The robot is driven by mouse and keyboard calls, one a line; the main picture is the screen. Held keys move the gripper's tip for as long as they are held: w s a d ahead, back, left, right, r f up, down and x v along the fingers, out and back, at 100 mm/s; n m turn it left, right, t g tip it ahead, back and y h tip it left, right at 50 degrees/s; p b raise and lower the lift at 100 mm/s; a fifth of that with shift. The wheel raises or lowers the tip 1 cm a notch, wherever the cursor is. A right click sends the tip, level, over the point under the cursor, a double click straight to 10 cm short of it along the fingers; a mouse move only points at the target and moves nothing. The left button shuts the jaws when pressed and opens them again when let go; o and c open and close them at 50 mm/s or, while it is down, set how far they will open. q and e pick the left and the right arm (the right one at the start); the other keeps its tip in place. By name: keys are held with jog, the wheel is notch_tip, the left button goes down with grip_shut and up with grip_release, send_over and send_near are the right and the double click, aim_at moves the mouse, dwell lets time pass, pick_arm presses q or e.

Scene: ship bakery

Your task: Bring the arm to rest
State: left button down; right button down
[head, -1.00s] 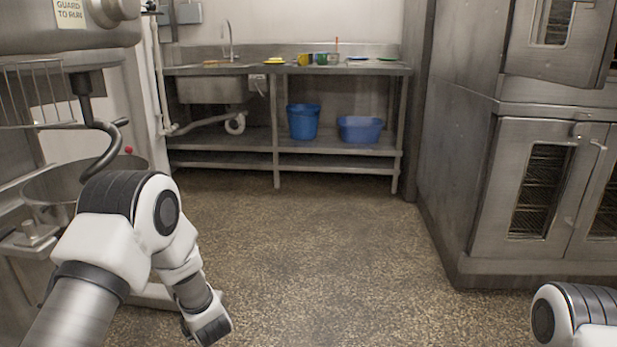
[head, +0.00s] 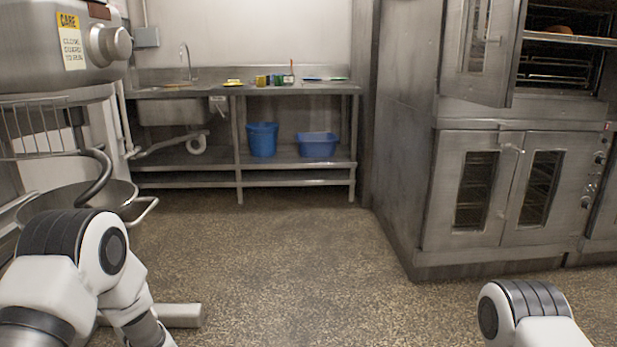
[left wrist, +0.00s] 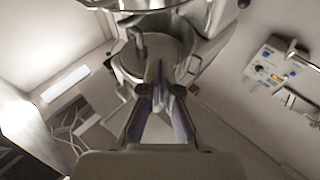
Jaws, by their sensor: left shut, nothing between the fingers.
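My left arm (head: 75,265) is folded at the lower left of the head view. Its gripper is below the frame there. In the left wrist view my left gripper (left wrist: 160,90) is shut and empty, with its fingers together. Behind the fingers there are metal parts and a round bowl shape (left wrist: 150,50), apparently of the mixer; whether they touch cannot be told. My right arm (head: 530,312) shows only as a folded joint at the lower right of the head view, and its gripper is not visible.
A mixer (head: 55,50) with a steel bowl (head: 90,193) stands close on the left. A steel sink table (head: 295,88) stands at the back, with blue tubs (head: 262,140) beneath. Stacked ovens (head: 470,185) stand on the right, the upper door open. The floor (head: 290,240) between is clear.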

pick_arm(q)
notch_tip(320, 180, up, 5)
jog(key=s+d+m+h+p, duration=0.2)
jog(key=s+m+h+p, duration=0.15)
jog(key=p, duration=0.95)
jog(key=s+d+f+m+g+h+p, duration=0.2)
jog(key=s+d+g+h+p, duration=0.2)
jog(key=s, duration=0.6)
jog(key=s+d+f+m+g+h+p, duration=0.2)
jog(key=s+d+g+h+p, duration=0.3)
jog(key=s, duration=0.6)
jog(key=s+d+f+m+g+h+p, duration=0.2)
jog(key=s+d+g+h+p, duration=0.2)
jog(key=s+d+p, duration=0.3)
jog(key=s+p, duration=0.1)
jog(key=s, duration=0.3)
jog(key=shift+s+f, duration=0.25)
jog(key=shift+f, duration=0.15)
jog(key=shift+h, duration=0.25)
